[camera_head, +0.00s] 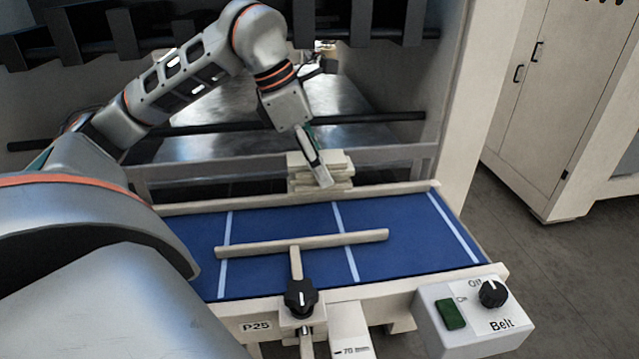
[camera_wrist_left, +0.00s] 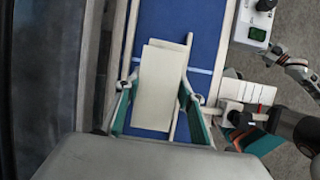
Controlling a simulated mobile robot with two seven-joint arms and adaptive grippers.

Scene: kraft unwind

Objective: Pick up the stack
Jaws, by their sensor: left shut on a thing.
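The stack (camera_head: 338,170) is several flat cream-coloured pieces, one on another, slightly uneven at the edges. In the head view it appears at the back edge of the blue belt; whether it touches anything below is hard to tell. My left gripper (camera_head: 318,165) is shut on it, with one finger in front of the stack. In the left wrist view the stack (camera_wrist_left: 158,88) lies between the two teal-padded fingers of the left gripper (camera_wrist_left: 155,92). My right gripper (camera_wrist_left: 267,95) shows at the right of that view, its fingers spread apart and empty.
The blue belt (camera_head: 270,265) has white cross lines and a cream T-shaped bar (camera_head: 340,239) over it. A black knob (camera_head: 300,297) stands at the front. A belt control box (camera_head: 470,318) is at the front right. A dark rail (camera_head: 380,117) crosses behind.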

